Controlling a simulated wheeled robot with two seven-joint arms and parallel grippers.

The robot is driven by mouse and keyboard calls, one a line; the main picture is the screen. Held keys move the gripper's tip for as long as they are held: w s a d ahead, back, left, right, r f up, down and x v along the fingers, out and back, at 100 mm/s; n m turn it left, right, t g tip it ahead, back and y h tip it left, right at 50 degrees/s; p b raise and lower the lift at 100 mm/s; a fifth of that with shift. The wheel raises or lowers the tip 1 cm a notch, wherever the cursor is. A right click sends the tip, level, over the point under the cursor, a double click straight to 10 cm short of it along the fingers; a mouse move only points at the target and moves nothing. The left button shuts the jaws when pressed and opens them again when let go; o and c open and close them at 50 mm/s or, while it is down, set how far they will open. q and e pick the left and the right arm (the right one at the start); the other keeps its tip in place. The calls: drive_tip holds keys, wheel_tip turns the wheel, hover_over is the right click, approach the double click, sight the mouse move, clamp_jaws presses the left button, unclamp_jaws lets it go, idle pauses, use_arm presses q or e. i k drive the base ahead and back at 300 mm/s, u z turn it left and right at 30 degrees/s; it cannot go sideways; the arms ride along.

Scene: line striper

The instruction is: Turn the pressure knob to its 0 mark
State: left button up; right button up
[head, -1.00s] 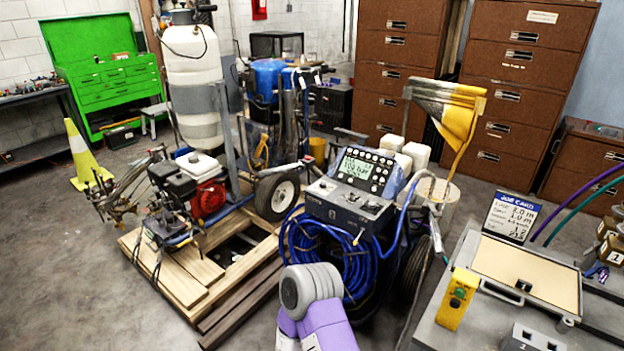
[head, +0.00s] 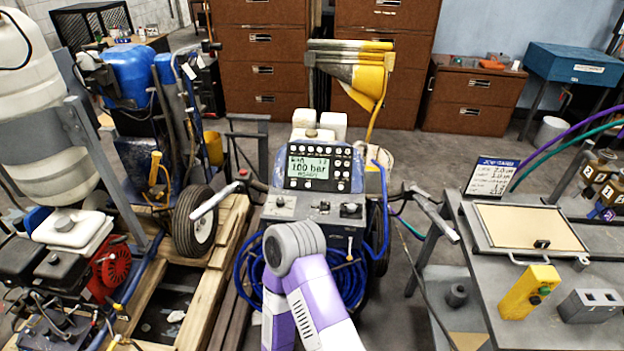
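The line striper's control console (head: 319,168) stands in the middle of the head view, with a screen that reads about "100 bar". On the grey panel (head: 304,209) below it are small dark controls, one at the left (head: 280,202), one in the middle (head: 323,207) and one at the right (head: 350,209). Which one is the pressure knob, and where it points, is too small to tell. My purple and grey arm rises from the bottom centre, in front of the machine's lower part. Neither gripper shows.
A coiled blue hose (head: 350,282) hangs on the machine's front. A wheel (head: 195,221) and a wooden pallet (head: 232,214) are at the left. A grey bench at the right carries a clipboard (head: 528,228), a job card (head: 491,177) and a yellow button box (head: 530,291).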

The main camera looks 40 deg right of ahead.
sight(280, 202)
drive_tip(key=z, duration=1)
drive_tip(key=i, duration=0.85)
drive_tip(key=z, duration=0.95)
